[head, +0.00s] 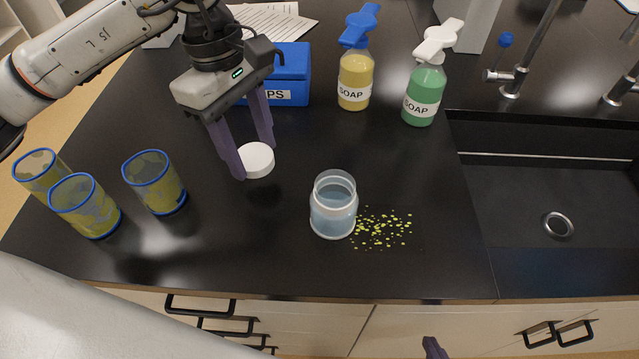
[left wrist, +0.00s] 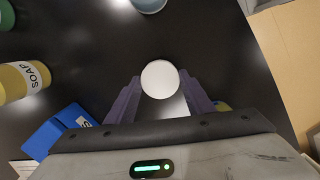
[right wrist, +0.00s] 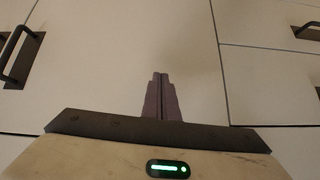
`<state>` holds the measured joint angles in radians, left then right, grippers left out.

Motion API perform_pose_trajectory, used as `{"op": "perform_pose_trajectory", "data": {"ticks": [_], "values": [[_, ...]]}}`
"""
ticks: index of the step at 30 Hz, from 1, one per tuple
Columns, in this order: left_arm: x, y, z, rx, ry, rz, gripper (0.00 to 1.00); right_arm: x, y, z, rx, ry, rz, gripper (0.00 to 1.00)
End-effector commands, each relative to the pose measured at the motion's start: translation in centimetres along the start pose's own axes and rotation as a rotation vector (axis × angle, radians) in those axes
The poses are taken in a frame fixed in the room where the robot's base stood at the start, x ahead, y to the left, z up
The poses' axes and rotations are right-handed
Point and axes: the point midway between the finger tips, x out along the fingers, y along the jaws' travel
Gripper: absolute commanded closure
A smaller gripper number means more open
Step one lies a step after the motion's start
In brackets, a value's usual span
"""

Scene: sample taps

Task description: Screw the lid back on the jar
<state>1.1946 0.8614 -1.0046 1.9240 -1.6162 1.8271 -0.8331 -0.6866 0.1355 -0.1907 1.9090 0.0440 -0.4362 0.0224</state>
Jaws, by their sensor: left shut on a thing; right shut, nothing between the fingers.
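The white round lid (head: 257,160) is between the purple fingertips of my left gripper (head: 256,160), to the left of the jar. The left gripper is shut on it; the lid also shows at the fingertips in the left wrist view (left wrist: 160,79). The clear jar (head: 333,204) stands upright and uncovered on the black counter, with bluish content inside. Part of it shows at the top of the left wrist view (left wrist: 149,4). My right gripper (right wrist: 160,76) is shut and empty in front of the cabinet fronts; a fingertip shows at the bottom of the head view (head: 433,347).
Yellow-green specks (head: 381,228) lie right of the jar. Several blue-rimmed cups (head: 155,182) stand at the left. A yellow soap bottle (head: 355,78), a green soap bottle (head: 424,93) and a blue box (head: 291,75) stand behind. A sink (head: 540,190) is at right.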

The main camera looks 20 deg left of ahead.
Motion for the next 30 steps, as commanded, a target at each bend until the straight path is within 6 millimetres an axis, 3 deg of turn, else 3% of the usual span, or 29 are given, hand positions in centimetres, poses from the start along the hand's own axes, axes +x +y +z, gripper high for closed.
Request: {"op": "perform_pose_trajectory", "data": {"ticks": [9, 15, 21, 30], "values": [[1.9, -2.0, 0.9, 0.697, 0.001, -0.086, 0.73, 0.0, 0.0, 0.0, 0.0, 0.001, 0.0, 1.0], [2.9, -3.2, 1.4, 1.074, 0.002, -0.132, 0.73, 0.0, 0.0, 0.0, 0.0, 0.001, 0.0, 1.0], [3.3, -3.9, 1.6, 1.271, 0.002, -0.155, 0.73, 0.0, 0.0, -0.1, 0.0, 0.001, 0.0, 1.0], [3.4, -3.9, 1.6, 1.304, 0.002, -0.159, 0.73, 0.0, 0.0, -0.1, 0.0, 0.001, 0.0, 1.0]]}}
